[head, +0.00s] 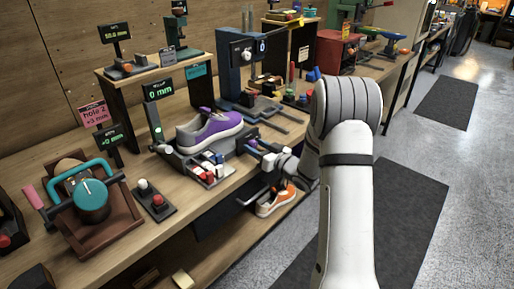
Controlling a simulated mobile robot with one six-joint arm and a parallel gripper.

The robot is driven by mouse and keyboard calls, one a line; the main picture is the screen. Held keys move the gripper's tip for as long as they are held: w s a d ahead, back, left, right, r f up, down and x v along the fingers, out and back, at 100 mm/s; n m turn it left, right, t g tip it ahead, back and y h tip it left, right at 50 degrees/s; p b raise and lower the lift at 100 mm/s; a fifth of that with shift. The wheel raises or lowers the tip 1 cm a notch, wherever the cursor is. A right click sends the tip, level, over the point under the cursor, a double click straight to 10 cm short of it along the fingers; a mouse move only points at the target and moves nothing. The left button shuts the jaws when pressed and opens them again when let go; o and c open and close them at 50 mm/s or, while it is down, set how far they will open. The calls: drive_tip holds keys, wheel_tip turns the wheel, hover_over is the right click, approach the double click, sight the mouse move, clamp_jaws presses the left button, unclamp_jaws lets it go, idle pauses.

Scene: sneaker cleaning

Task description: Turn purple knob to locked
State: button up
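A small purple part (253,144), which looks like the purple knob, is on the bench just right of the purple-and-grey sneaker (212,131). It is small in the head view and its lock position cannot be read. My gripper (263,155) is at the bench's front edge, close to the purple part, at the end of my white arm. Its fingertips are tiny and partly mixed with the parts around them. I cannot tell whether they touch the knob or whether they are open or shut.
A rack of red, white and blue pieces (208,172) lies in front of the sneaker. A teal-handled fixture (91,200) and a small button box (154,200) stand at left. A blue-grey press (240,62) stands behind. An orange shoe (275,199) is below the bench top.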

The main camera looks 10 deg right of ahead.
drive_tip(key=c, duration=0.9)
drive_tip(key=shift+c, duration=0.2)
drive_tip(key=shift+m, duration=0.4)
drive_tip(key=m+p, duration=0.2)
drive_tip(key=m, duration=0.1)
drive_tip(key=shift+r+m+p, duration=0.15)
drive_tip(key=shift+m+p, duration=0.15)
drive_tip(key=shift+m, duration=0.1)
drive_tip(key=m+p, duration=0.2)
drive_tip(key=m, duration=0.2)
drive_tip(key=shift+p, duration=0.35)
drive_tip(key=m+p, duration=0.3)
drive_tip(key=m, duration=0.1)
drive_tip(key=shift+m+g, duration=0.4)
drive_tip(key=m+p, duration=0.2)
drive_tip(key=m, duration=0.1)
drive_tip(key=shift+m, duration=0.4)
